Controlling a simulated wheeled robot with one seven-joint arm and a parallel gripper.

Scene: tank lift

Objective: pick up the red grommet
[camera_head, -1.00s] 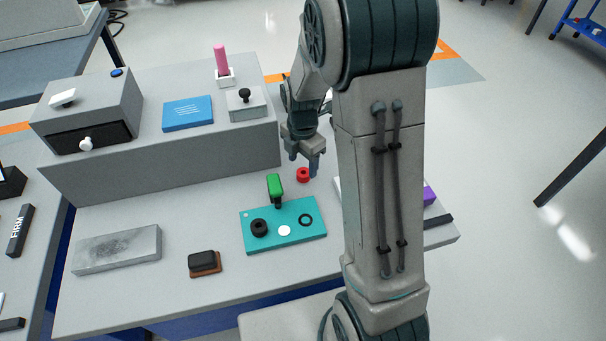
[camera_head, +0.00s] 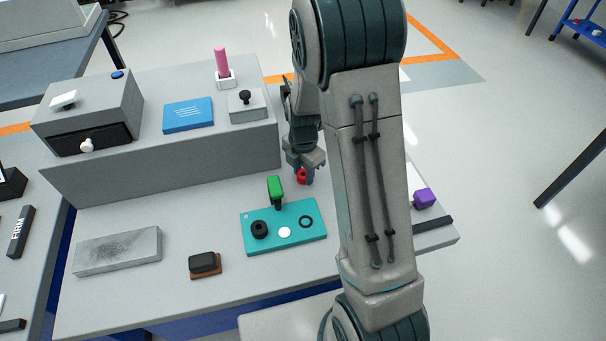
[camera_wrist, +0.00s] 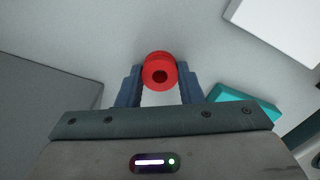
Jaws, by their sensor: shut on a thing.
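The red grommet (camera_wrist: 160,72) is a small ring with a dark centre hole. In the wrist view it sits between the two blue fingertips of my gripper (camera_wrist: 159,88), which are shut on it. In the head view the grommet (camera_head: 301,175) shows at the fingertips of my gripper (camera_head: 303,178), low over the grey bench top, just behind the teal plate. Whether it still touches the bench I cannot tell.
The teal plate (camera_head: 262,245) with a green-handled switch (camera_head: 275,187) stands close in front. A grey raised shelf (camera_head: 170,168) is to the left. A purple block (camera_head: 424,198) lies to the right, beyond my arm. The bench front holds a brown-black block (camera_head: 205,263).

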